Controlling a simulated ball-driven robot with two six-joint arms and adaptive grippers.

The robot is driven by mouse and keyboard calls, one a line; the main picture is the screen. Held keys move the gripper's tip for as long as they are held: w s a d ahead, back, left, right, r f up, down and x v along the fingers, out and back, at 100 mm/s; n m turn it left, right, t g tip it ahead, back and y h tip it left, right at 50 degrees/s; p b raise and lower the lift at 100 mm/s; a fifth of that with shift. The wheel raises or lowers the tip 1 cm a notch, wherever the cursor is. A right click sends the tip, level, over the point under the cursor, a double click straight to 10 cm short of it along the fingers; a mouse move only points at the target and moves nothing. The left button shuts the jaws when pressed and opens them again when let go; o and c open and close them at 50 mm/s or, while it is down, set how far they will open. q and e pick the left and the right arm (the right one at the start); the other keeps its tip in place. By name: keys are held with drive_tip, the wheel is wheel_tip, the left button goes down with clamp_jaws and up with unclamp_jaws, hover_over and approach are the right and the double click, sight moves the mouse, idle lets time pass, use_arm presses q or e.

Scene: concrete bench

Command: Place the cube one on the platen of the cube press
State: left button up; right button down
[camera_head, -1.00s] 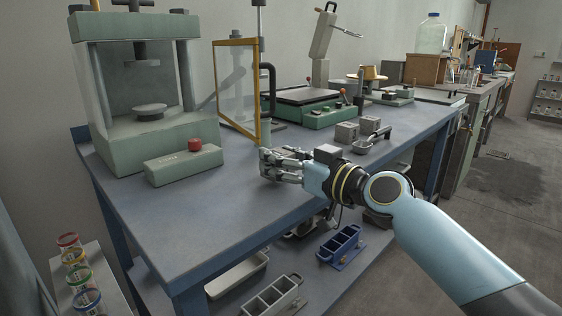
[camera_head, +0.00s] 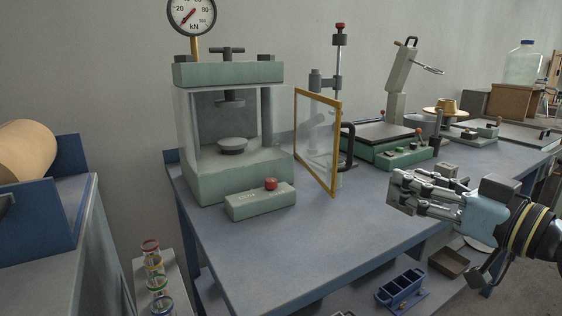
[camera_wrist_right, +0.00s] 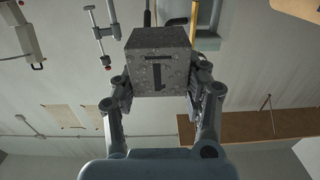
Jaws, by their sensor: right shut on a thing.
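Cube one (camera_wrist_right: 158,62), a grey speckled concrete cube with a dark "1" on its face, is held between the fingers of my right gripper (camera_wrist_right: 158,85) in the right wrist view. The green cube press (camera_head: 240,180) stands to the left at the back. Its round platen (camera_head: 232,146) is bare inside the chamber. The gripper is well to the right of the press. My left gripper is out of view.
The press's yellow-framed clear door (camera_head: 318,140) stands open between the gripper and the chamber. A green control box with a red button (camera_head: 271,183) sits in front of the press. Another grey cube (camera_head: 447,169) is behind the gripper. The bench front (camera_head: 260,255) is clear.

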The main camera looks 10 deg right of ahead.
drive_tip(key=s+a+r+n+g+y, duration=0.1)
drive_tip(key=s+a+r+y, duration=0.1)
drive_tip(key=a, duration=0.5)
drive_tip(key=shift+s+a+r+n, duration=0.4)
drive_tip(key=shift+s+r, duration=0.15)
drive_tip(key=shift+s, duration=0.5)
